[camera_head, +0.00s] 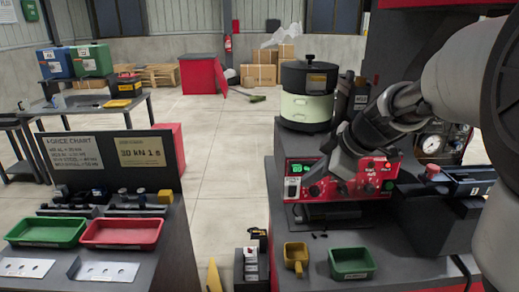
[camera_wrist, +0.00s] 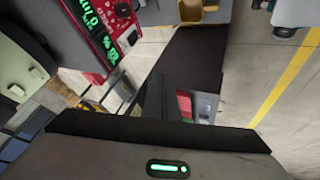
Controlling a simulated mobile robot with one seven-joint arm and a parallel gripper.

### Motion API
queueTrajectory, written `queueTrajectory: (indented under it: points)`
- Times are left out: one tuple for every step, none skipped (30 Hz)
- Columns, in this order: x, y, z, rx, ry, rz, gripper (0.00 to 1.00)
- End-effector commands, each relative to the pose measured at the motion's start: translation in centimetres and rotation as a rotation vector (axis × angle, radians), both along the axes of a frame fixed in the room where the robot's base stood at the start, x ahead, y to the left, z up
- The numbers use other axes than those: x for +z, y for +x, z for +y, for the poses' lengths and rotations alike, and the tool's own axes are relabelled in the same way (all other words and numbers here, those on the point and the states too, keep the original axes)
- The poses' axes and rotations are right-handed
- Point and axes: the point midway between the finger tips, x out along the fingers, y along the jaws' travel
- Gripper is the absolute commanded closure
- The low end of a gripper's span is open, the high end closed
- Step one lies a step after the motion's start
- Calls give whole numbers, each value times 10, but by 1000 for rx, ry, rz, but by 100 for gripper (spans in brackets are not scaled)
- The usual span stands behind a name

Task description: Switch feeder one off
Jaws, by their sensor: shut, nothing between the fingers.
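The bowl feeder (camera_head: 307,108), a pale green drum with a black lid, stands on the bench right of centre in the head view. In front of it is a red control box (camera_head: 325,188) with green lit displays and several small knobs or buttons. The box also shows at the top left of the wrist view (camera_wrist: 92,40), with green digits. My gripper (camera_head: 345,172) is shut and empty, close in front of the box. My wrist hides part of the box, and I cannot tell whether the fingertips touch it. Which switch belongs to feeder one is too small to read.
A yellow scoop-like container (camera_head: 296,256) and a green tray (camera_head: 351,263) sit at the bench front. A pressure gauge (camera_head: 431,144) and a dark blue device (camera_head: 468,183) stand to the right. The left bench holds a green tray (camera_head: 47,231) and a red tray (camera_head: 121,232). Floor between benches is open.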

Motion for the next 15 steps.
queueTrajectory:
  points:
    - [-20, 6, -14, 26, -10, -18, 100]
    - [-25, 9, -19, 47, -20, -32, 100]
    - [-32, 12, -26, 72, -30, -48, 100]
    - [-36, 14, -31, 87, -37, -61, 100]
    - [-40, 16, -35, 100, -44, -71, 100]
    - [-43, 18, -40, 115, -51, -82, 100]
    - [-45, 19, -42, 124, -57, -90, 100]
    - [-47, 20, -44, 133, -60, -96, 100]
    - [-49, 21, -46, 139, -63, -101, 100]
    - [-49, 21, -47, 144, -65, -105, 100]
    - [-49, 21, -47, 146, -66, -107, 100]
    - [-49, 21, -48, 148, -67, -108, 100]
    - [-49, 21, -48, 148, -67, -108, 100]
    - [-49, 21, -48, 149, -68, -108, 100]
    - [-49, 21, -47, 149, -69, -108, 100]
